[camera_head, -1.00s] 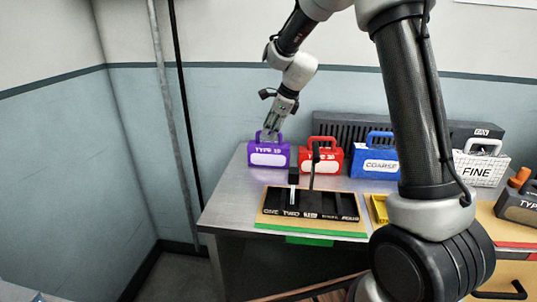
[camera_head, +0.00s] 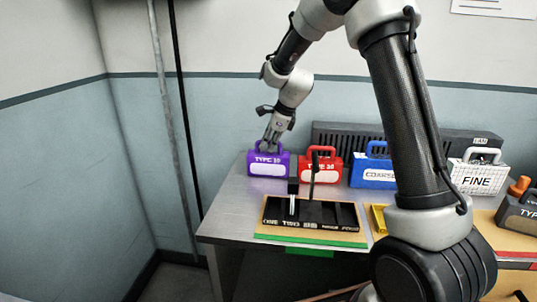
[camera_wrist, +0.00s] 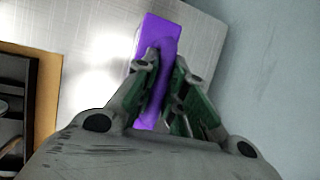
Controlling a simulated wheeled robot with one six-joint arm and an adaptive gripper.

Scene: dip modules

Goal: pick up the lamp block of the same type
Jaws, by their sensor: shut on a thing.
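A purple lamp block (camera_head: 268,165) with a handle and the marking "TYPE 10" or similar stands at the far left of the metal table. My gripper (camera_head: 271,142) is at its top handle, shut on it. In the wrist view the purple block (camera_wrist: 160,32) shows between and beyond the fingers of my gripper (camera_wrist: 168,82). A blue block (camera_head: 368,175) marked "COARSE" and a white block (camera_head: 477,178) marked "FINE" stand further right.
A black slotted rack (camera_head: 325,214) on a wooden board lies in front, with two upright pieces in it. A yellow piece (camera_head: 378,217) is beside it. A dark ribbed unit (camera_head: 345,137) stands behind the blocks. The wall is close behind and left.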

